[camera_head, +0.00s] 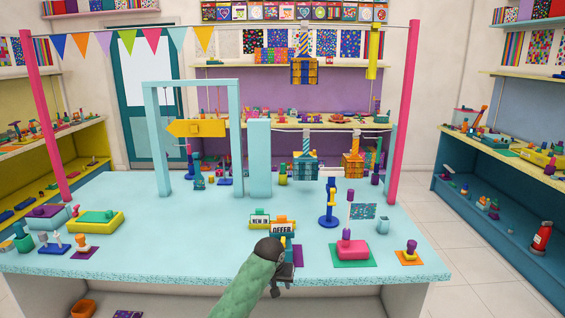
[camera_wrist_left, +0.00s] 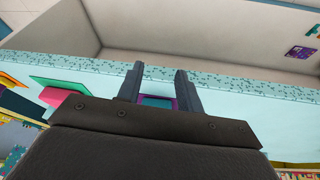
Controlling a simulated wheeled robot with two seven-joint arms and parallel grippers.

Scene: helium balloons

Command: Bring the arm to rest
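My left arm, in a green sleeve, comes in at the bottom of the head view. Its dark left gripper (camera_head: 284,280) is over the front edge of the light blue table (camera_head: 150,235), close in front of the OFFER sign (camera_head: 282,229). In the left wrist view the two fingers of the left gripper (camera_wrist_left: 159,75) stand apart, with a purple and teal item (camera_wrist_left: 157,101) showing between and beyond them. I see nothing clearly gripped. Whether the fingers touch that item cannot be told. My right gripper is not in view.
A pink block (camera_head: 349,247) on a green mat and a blue stand (camera_head: 329,215) are right of the gripper. A NEW IN sign (camera_head: 259,219) stands behind it. A light blue frame (camera_head: 152,140) and pink posts (camera_head: 403,110) rise farther back. The table's left middle is clear.

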